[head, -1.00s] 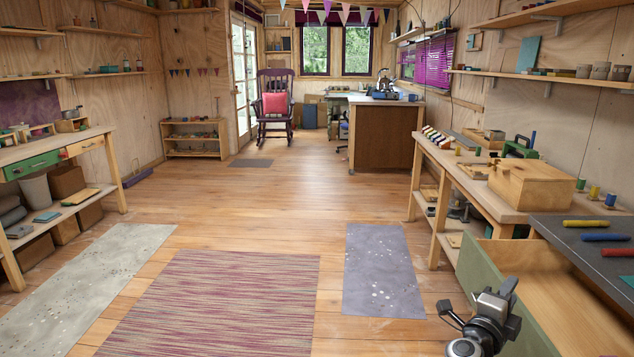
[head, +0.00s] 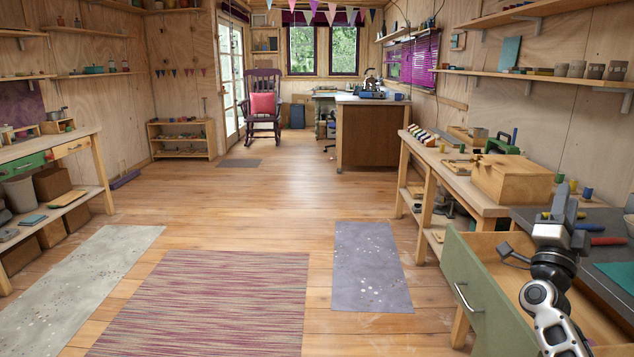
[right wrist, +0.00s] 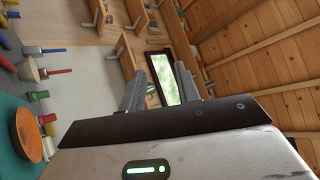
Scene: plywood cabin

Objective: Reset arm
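My right gripper (head: 566,208) is raised over the open drawer on the right in the head view, with its fingers pointing up and away. In the right wrist view its two grey fingers (right wrist: 161,88) stand apart with nothing between them, so it is open and empty. The drawer (head: 478,297) has a green front and a metal handle, and is pulled out beneath my right arm. The part of the drawer behind my arm is hidden. My left gripper is not in view.
A dark worktop (head: 612,243) beside the arm holds a red stick (head: 608,241) and a teal mat (head: 618,277). A wooden box (head: 513,178) stands on the bench beyond. The floor ahead is open, with a striped rug (head: 205,305) and a grey mat (head: 372,266).

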